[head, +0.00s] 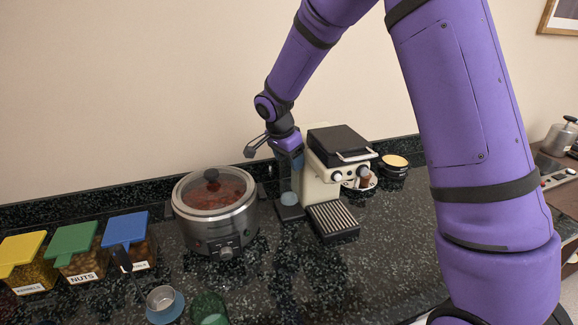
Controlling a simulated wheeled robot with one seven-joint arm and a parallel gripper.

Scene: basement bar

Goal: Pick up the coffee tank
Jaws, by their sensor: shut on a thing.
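A cream and black coffee machine (327,170) stands on the dark speckled counter right of centre. My gripper (287,153) reaches down at the machine's left side and is shut on a dark bluish, see-through part, which looks like the coffee tank (290,178). The tank looks upright, close beside the machine, above a small dark base (290,212). The fingertips are small and partly hidden, so their exact contact is unclear. I cannot tell whether the tank is lifted clear.
A slow cooker (215,225) stands close on the left. Lidded containers with blue (125,230), green (73,240) and yellow (22,252) tops are further left. A metal cup (161,298) and green glass (208,309) are at the front. Counter right of the drip tray (333,218) is clear.

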